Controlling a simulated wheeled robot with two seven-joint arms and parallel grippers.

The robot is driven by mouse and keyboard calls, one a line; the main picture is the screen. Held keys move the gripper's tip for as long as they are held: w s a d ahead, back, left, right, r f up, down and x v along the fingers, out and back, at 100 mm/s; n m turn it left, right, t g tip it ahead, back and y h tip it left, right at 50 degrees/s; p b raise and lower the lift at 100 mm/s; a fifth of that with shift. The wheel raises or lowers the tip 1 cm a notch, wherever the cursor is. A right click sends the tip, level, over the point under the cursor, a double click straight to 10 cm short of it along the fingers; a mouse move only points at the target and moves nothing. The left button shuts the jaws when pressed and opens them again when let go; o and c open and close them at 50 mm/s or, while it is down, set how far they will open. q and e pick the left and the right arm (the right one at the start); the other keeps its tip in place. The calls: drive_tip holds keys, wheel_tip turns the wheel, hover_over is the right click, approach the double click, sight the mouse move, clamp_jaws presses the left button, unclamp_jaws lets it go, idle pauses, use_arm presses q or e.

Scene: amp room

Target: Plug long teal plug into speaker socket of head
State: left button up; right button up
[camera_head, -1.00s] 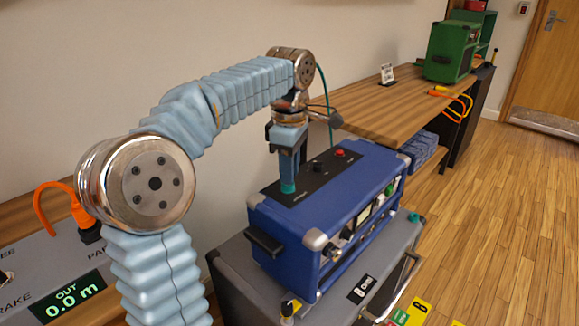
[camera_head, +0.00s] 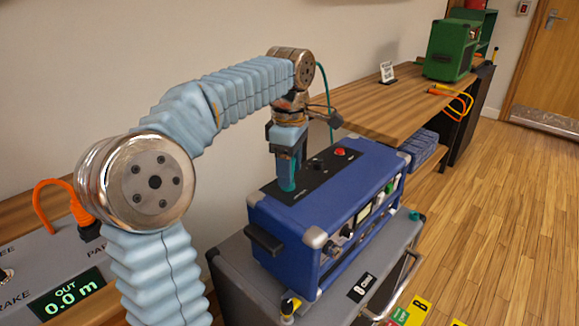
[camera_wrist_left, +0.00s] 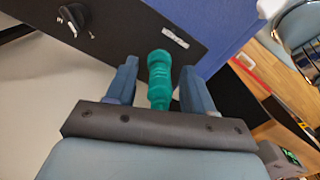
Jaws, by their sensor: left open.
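The long teal plug (camera_head: 287,182) stands upright on the black top panel (camera_head: 325,168) of the blue head (camera_head: 290,247). Its lower end meets the panel at the near left end, where the socket itself is hidden. My left gripper (camera_head: 289,165) points straight down over it with open fingers. In the left wrist view the teal plug (camera_wrist_left: 159,72) lies between the two blue fingers, with a gap on each side. A white label (camera_wrist_left: 175,37) is on the panel beside the plug. My right gripper is not in view.
The head sits on a grey cabinet (camera_head: 237,262). A small teal piece (camera_head: 414,216) is on the cabinet's far right corner. A red knob (camera_head: 340,152) stands on the top panel. A teal cable (camera_head: 328,95) hangs behind my wrist. A wooden bench (camera_head: 380,112) runs behind.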

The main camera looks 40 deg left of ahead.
use_arm(q)
wheel_tip(320, 180, up, 11)
drive_tip(key=shift+r+p, duration=0.1)
drive_tip(key=shift+p, duration=0.25)
drive_tip(key=shift+r, duration=0.4)
